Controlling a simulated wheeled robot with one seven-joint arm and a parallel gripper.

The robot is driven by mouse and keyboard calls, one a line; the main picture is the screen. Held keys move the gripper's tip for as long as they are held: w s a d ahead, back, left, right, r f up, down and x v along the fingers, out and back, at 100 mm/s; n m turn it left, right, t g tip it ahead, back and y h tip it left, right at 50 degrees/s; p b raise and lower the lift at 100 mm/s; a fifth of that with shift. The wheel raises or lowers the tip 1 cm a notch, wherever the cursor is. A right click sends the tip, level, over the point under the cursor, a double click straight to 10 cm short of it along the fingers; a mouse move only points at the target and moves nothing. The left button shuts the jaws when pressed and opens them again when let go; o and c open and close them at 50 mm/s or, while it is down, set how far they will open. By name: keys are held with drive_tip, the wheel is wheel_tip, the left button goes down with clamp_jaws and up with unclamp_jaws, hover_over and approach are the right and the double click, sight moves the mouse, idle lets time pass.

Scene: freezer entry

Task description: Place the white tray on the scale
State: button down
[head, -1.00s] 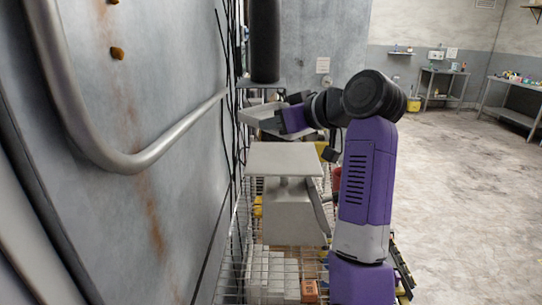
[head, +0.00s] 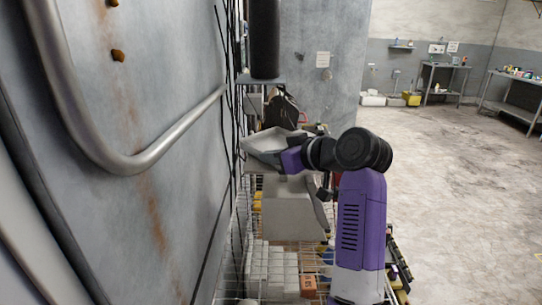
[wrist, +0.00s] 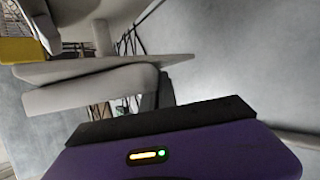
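The white tray (head: 268,146) is over the scale in the head view, looking slightly tilted. My gripper (head: 289,160) is at the tray's near right edge and appears shut on it; the fingertips are hidden. The grey-white scale (head: 288,218) stands on a wire rack, its top plate mostly covered by the tray and my gripper. In the wrist view the picture is turned over: the scale's plate (wrist: 90,68) and post show above the tray (wrist: 95,92). Tray and plate look very close; I cannot tell whether they touch.
A grey metal door with a bent handle (head: 140,162) and hanging cables close off the left side. White boxes (head: 270,270) and an orange box (head: 308,285) sit on the rack below. A black bag (head: 281,108) is behind the tray. Open floor lies to the right.

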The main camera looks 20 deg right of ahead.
drive_tip(key=c, duration=1.7)
unclamp_jaws()
drive_tip(key=shift+d+r, duration=0.1)
drive_tip(key=b+v, duration=0.2)
drive_tip(key=v, duration=1)
